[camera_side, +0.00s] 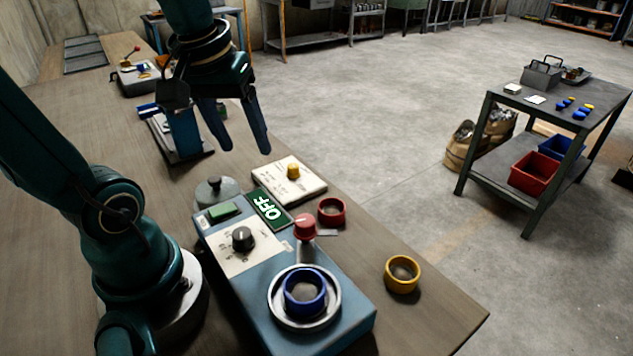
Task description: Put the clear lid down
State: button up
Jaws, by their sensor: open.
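The lid (228,190) is a greyish, see-through-looking disc with a dark knob on top. It lies flat at the back left corner of the blue machine (345,320); I cannot tell whether it touches the machine. My gripper (242,152) is open and empty, its fingers pointing down, above and behind the lid and apart from it. The machine has a round metal-rimmed opening (333,318) with a blue ring (304,312) in it. It also has a black dial (242,238), a red knob (304,226), a green button (223,212) and an OFF sign (270,209).
A red ring (331,211) and a yellow ring (402,274) lie right of the machine. A pale box (280,184) with a yellow knob stands behind it. A blue stand (183,133) is at the back left. The bench (435,315) is clear at the front right.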

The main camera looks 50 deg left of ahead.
jog(key=s+d+f+m+t+h, duration=0.1)
jog(key=s+d+m+t, duration=0.1)
jog(key=d+m, duration=0.6)
jog(key=shift+s+f+t, duration=0.3)
jog(key=shift+s, duration=0.1)
